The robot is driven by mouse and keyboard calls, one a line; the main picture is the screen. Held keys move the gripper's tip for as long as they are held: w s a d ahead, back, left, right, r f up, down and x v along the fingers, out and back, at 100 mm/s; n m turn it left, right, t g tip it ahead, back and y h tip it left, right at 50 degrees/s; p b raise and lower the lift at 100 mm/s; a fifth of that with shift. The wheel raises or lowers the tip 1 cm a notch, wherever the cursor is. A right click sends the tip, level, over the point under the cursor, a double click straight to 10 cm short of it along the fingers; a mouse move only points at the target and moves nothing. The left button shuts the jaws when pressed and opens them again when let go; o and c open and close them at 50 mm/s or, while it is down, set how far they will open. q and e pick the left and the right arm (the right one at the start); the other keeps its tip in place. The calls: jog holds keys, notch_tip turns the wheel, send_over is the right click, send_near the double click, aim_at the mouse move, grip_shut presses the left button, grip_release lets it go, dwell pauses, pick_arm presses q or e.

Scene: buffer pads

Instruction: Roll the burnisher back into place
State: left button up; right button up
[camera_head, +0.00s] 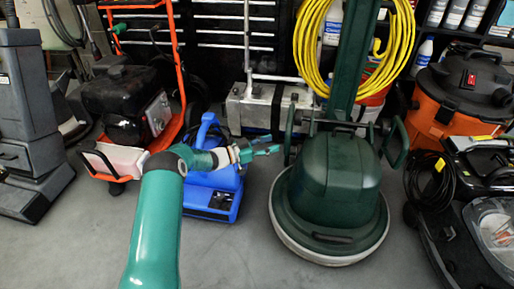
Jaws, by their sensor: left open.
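The burnisher (333,185) is a dark green floor machine with a round base and a pale lower rim. It stands upright on the floor right of centre, its green column rising out of the top of the picture. A yellow cord (310,45) hangs in loops around the column. My left gripper (272,149) is open and empty, just left of the burnisher's upper body. I cannot tell whether its fingertips touch the machine. My right gripper is not in view.
A blue machine (212,187) stands behind my left gripper. An orange-framed machine (125,110) and a grey one (30,130) stand at left. An orange and black vacuum (455,95) and a black machine (440,235) stand at right. Grey floor (235,255) is clear in front.

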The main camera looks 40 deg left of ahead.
pick_arm(q)
jog(key=v, duration=0.5)
jog(key=shift+w+d, duration=0.1)
